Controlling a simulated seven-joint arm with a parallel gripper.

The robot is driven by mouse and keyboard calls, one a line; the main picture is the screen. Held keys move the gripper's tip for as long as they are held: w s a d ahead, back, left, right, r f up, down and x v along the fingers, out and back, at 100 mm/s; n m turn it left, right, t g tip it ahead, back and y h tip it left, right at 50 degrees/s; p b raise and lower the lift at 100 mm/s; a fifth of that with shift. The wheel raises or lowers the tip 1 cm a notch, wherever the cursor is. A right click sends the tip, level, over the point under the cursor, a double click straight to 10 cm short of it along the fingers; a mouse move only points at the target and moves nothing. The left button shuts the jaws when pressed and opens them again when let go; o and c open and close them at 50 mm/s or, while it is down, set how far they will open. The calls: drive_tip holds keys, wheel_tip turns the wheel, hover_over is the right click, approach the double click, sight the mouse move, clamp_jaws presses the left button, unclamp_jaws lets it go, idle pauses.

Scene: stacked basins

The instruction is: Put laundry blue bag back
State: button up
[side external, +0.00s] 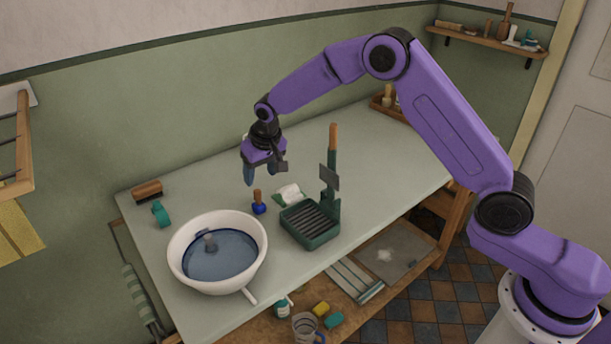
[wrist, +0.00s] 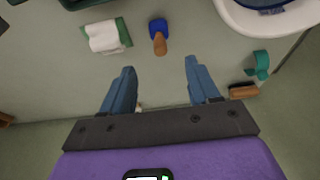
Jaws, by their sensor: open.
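A small blue piece with a brown wooden handle, which looks like the laundry blue bag (side external: 259,208), stands on the pale worktop right of the white basin. It also shows in the wrist view (wrist: 158,27), just beyond and between my fingertips. My gripper (side external: 260,178) is open and empty above the worktop, up and behind the blue bag in the side view. Its two blue fingers are spread wide in the wrist view (wrist: 158,68). The white basin (side external: 176,255) holds bluish water and a small grey object (side external: 211,241).
A dark green slotted rack (side external: 309,240) with a tall wooden-handled piece (side external: 333,140) stands right of the blue bag. A white and green packet (side external: 290,194) lies close beside it. A brush (side external: 147,191) and teal item (side external: 160,213) lie left. The worktop's right side is mostly clear.

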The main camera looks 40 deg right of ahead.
drive_tip(key=s+r+n+g, duration=0.1)
drive_tip(key=s+r+n, duration=0.25)
drive_tip(key=s, duration=0.75)
drive_tip(key=s+r+n+g, duration=0.1)
drive_tip(key=s+r+n, duration=0.3)
drive_tip(key=s, duration=0.8)
drive_tip(key=s+d+n, duration=0.1)
drive_tip(key=s+d, duration=0.2)
drive_tip(key=s, duration=0.4)
drive_tip(key=s+d+r+n, duration=0.1)
drive_tip(key=s+d, duration=0.3)
drive_tip(key=s, duration=0.4)
drive_tip(key=s+d+r+n+g, duration=0.1)
drive_tip(key=s+d+n, duration=0.2)
drive_tip(key=s, duration=0.4)
drive_tip(key=shift+s+d, duration=0.2)
drive_tip(key=shift+d, duration=0.5)
